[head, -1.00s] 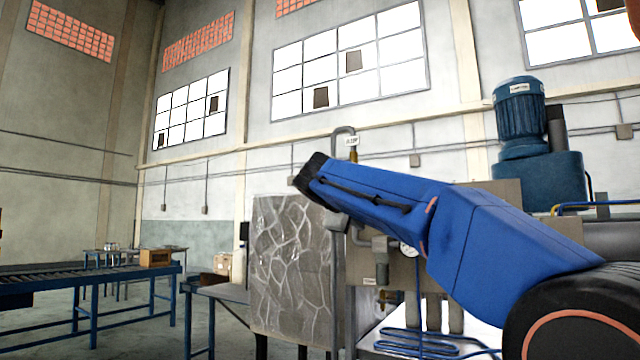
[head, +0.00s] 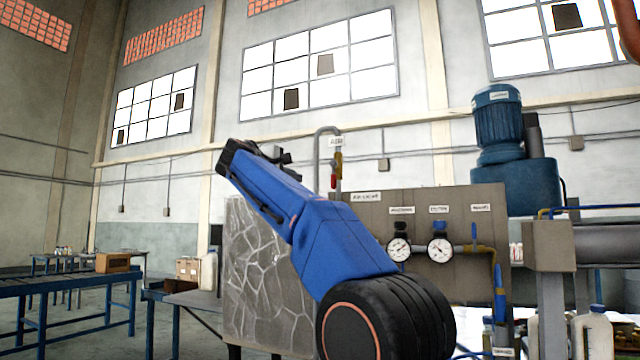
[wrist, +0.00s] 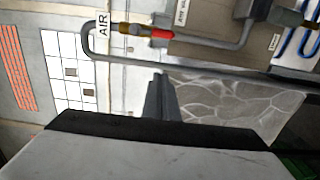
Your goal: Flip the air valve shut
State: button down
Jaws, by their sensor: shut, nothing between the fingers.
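The air valve (head: 338,160) is a small brass fitting on a vertical grey pipe, below a white AIR label (head: 336,142), in the head view. Its red handle (head: 333,181) hangs down, roughly in line with the pipe. The wrist view shows the brass valve body (wrist: 136,29) and red handle (wrist: 161,34) at the top, sideways in the picture. My gripper (head: 285,157) is left of the valve in the head view, apart from it, and partly hidden by my blue arm. In the wrist view my gripper (wrist: 159,82) is shut and empty, below the handle.
A grey panel (head: 460,260) with two gauges (head: 440,249) stands right of my arm. A bent grey pipe (wrist: 88,42) loops beside the valve. A stone-patterned slab (head: 255,280) is below my arm. A blue motor (head: 498,125) stands at the right.

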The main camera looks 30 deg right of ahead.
aim_at(333, 175)
jog(key=w+d, duration=0.3)
jog(key=d, duration=0.8)
jog(key=shift+d, duration=0.15)
dwell(0.3)
jog(key=shift+w, duration=0.1)
